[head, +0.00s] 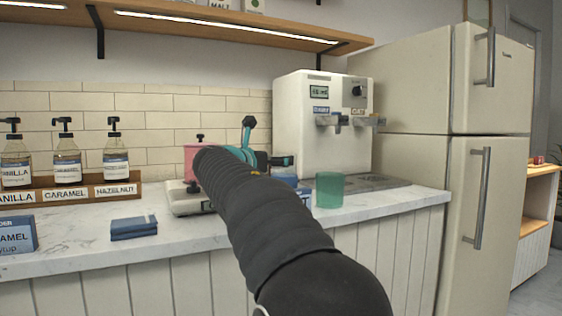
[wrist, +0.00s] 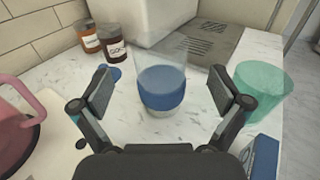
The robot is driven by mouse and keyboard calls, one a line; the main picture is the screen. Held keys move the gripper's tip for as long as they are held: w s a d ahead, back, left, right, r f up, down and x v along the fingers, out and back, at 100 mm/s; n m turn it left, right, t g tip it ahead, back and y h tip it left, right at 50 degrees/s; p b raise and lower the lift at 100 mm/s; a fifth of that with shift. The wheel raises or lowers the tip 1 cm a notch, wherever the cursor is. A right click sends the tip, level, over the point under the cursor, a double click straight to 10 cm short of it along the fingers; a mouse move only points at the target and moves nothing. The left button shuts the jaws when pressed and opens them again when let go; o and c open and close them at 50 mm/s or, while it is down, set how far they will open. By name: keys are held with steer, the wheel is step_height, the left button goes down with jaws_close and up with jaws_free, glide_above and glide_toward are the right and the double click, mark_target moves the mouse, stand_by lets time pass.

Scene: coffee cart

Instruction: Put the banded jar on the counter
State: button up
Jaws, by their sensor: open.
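A clear jar with a wide blue band (wrist: 163,90), which looks like the banded jar, stands upright on the pale marble counter (wrist: 120,113) in the wrist view. My gripper (wrist: 163,88) is open, with one finger on each side of the jar and visible gaps between. In the head view my gripper (head: 258,158) is reached over the counter (head: 400,203) in front of the coffee machine, and my arm hides much of that area. I cannot tell the jar clearly there.
A green translucent cup (wrist: 262,92) stands right of the jar, with a blue box (wrist: 262,155) nearer. Two small brown labelled jars (wrist: 115,45) stand behind left. A pink pot (wrist: 15,120) is at left. The coffee machine (head: 320,115) and syrup bottles (head: 66,160) stand farther off.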

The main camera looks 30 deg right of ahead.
steer(key=v, duration=0.5)
steer(key=shift+s+a, duration=0.15)
steer(key=shift+a, duration=0.05)
steer(key=shift+s, duration=0.1)
stand_by(0.9)
